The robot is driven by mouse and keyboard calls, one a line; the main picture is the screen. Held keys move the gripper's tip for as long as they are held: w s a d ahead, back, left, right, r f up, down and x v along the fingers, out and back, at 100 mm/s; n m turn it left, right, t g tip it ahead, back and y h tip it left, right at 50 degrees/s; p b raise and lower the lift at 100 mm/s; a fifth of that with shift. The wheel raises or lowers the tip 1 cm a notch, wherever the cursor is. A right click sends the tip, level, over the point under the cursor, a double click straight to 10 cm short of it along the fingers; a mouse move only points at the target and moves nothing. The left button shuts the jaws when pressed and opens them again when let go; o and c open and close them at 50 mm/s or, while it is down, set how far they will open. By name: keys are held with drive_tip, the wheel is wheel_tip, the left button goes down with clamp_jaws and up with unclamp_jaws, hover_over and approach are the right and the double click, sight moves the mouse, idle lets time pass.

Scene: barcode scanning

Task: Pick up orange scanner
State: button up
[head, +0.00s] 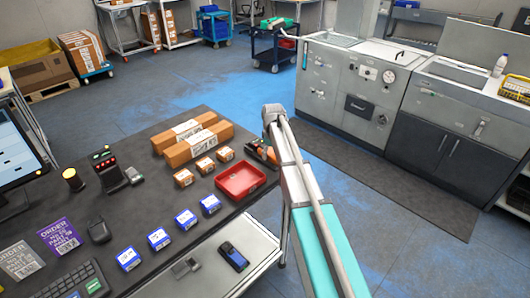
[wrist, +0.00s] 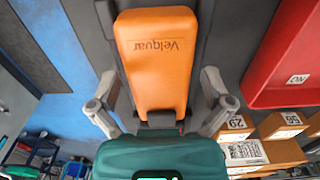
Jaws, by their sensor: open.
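The orange scanner (wrist: 155,60) shows large in the wrist view, with the word "Velquar" upside down on its face. My gripper (wrist: 159,84) is open, with one finger on each side of the scanner. Gaps show between the fingers and the scanner's sides; contact lower down cannot be told. In the head view, a small orange part of the scanner (head: 271,155) shows at the table's right edge, beside my gripper (head: 256,150).
A red tray (head: 240,180) lies just in front of the scanner on the dark table (head: 150,205). Brown boxes (head: 198,143) and smaller labelled boxes (head: 205,165) stand to its left. A monitor (head: 18,150) is at far left. Floor lies beyond the table's right edge.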

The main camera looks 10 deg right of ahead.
drive_tip(key=c, duration=1.2)
drive_tip(key=shift+r, duration=0.1)
wheel_tip(320, 180, up, 3)
drive_tip(key=p, duration=0.2)
drive_tip(key=shift+p, duration=0.4)
drive_tip(key=s+r+p, duration=0.3)
drive_tip(key=s, duration=0.1)
drive_tip(key=s+a+r+p, duration=0.1)
drive_tip(key=s+r+p, duration=0.2)
drive_tip(key=s, duration=0.2)
drive_tip(key=s+r+p, duration=0.4)
drive_tip(key=s, duration=0.1)
drive_tip(key=shift+a, duration=0.2)
drive_tip(key=shift+f, duration=0.2)
drive_tip(key=shift+w+f+b, duration=0.1)
drive_tip(key=shift+f+b, duration=0.65)
